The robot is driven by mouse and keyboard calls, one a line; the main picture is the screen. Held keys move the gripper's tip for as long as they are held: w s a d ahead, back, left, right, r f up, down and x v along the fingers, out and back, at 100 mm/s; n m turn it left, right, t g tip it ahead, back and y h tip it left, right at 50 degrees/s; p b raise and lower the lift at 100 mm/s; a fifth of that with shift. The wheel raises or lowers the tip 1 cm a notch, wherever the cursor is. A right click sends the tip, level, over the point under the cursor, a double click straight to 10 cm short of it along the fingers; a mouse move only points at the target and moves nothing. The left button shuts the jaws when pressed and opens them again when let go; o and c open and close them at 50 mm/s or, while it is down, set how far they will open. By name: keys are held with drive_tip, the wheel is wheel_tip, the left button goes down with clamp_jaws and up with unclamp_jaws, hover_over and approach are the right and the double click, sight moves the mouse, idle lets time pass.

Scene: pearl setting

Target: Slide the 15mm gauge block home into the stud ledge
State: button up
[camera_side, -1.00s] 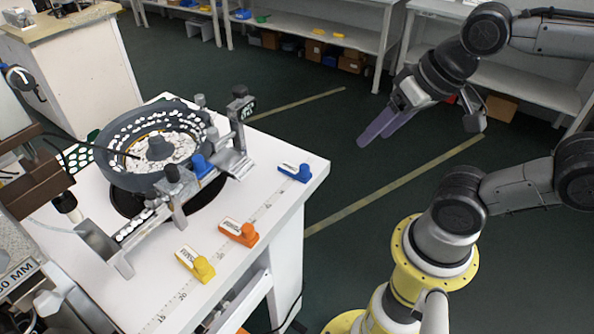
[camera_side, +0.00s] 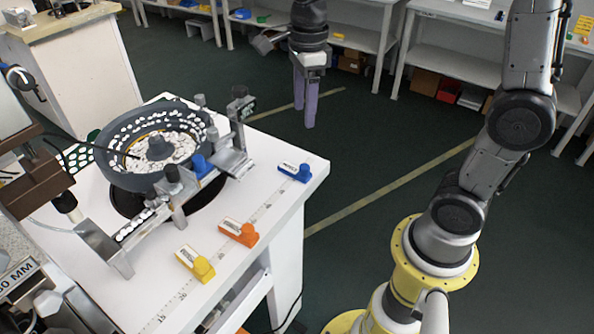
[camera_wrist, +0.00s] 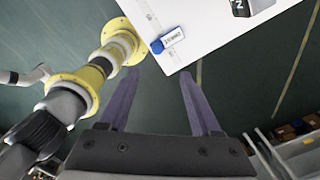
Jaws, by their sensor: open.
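Three labelled gauge blocks lie apart on the white table: a yellow one (camera_side: 196,264), an orange one (camera_side: 238,232) and a blue one (camera_side: 296,172). Their labels are too small to read surely, so I cannot tell which is 15mm. The blue block (camera_wrist: 157,46) also shows in the wrist view, near the table's corner. The metal rail fixture (camera_side: 165,205) beside the bowl carries a blue piece and dark knobs; I cannot pick out the stud ledge surely. My gripper (camera_side: 304,112) is open and empty, fingers down, beyond the table's far right edge; it also shows in the wrist view (camera_wrist: 160,76).
A grey bowl feeder (camera_side: 120,170) with many white pieces stands on the table (camera_side: 262,284) behind the rail. A printed scale runs along the table beside the blocks. Shelves (camera_side: 455,60) with boxes line the back. Open floor surrounds the table's right side.

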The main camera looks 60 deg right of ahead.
sight(304, 166)
wheel_tip(304, 166, down, 15)
drive_tip(key=shift+s, duration=0.1)
clamp_jaws()
idle(0.9)
